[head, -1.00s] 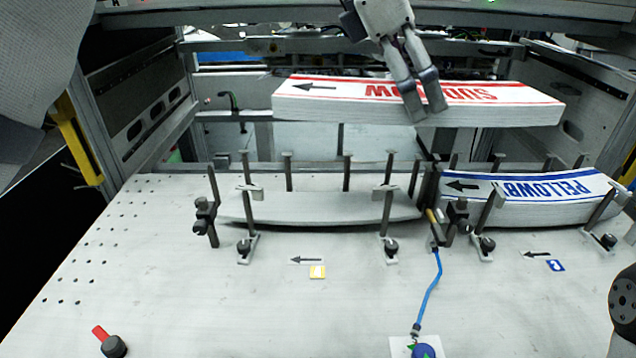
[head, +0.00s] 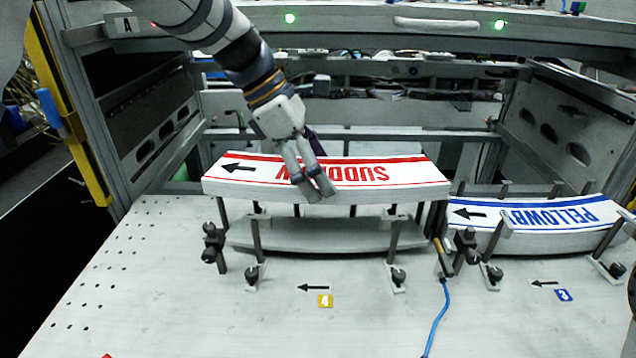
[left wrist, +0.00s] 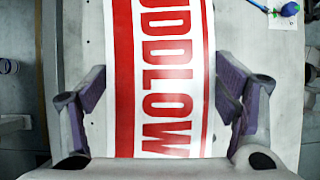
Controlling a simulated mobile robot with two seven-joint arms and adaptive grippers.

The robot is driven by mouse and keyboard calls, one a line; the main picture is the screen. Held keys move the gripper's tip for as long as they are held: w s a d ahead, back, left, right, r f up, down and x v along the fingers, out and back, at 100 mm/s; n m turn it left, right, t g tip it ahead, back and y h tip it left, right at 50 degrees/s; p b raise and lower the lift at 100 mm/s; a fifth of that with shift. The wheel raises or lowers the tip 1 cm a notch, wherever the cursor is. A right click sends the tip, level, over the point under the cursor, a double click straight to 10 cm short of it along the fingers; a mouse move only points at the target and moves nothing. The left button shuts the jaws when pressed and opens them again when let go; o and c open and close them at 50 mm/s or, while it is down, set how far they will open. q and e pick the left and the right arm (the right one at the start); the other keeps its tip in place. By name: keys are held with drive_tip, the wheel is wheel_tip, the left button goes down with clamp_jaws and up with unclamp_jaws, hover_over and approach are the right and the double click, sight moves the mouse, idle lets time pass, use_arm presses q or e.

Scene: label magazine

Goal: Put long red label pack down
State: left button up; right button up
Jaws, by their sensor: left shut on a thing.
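The long red label pack (head: 405,178) is a curved white stack with red stripes, red lettering and a black arrow pointing left. My left gripper (head: 316,194) is shut on the pack near its middle, from above. In the left wrist view the pack (left wrist: 165,80) lies between the two purple-padded fingers (left wrist: 160,100). The pack is held above the left magazine slot (head: 300,234), over its upright posts. A white curved layer shows in that slot below the pack.
A blue label pack (head: 540,213) sits in the slot to the right, close to the red pack's right end. Metal posts and clamps (head: 213,245) surround the slots. A blue cable (head: 437,318) runs to the front. The table front is mostly clear.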

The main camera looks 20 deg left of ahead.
use_arm(q)
drive_tip(key=shift+f, duration=1.45)
drive_tip(key=shift+f, duration=0.25)
drive_tip(key=o, duration=1.7)
drive_tip(key=shift+r, duration=0.2)
drive_tip(key=v, duration=1.2)
drive_tip(key=shift+a, duration=0.1)
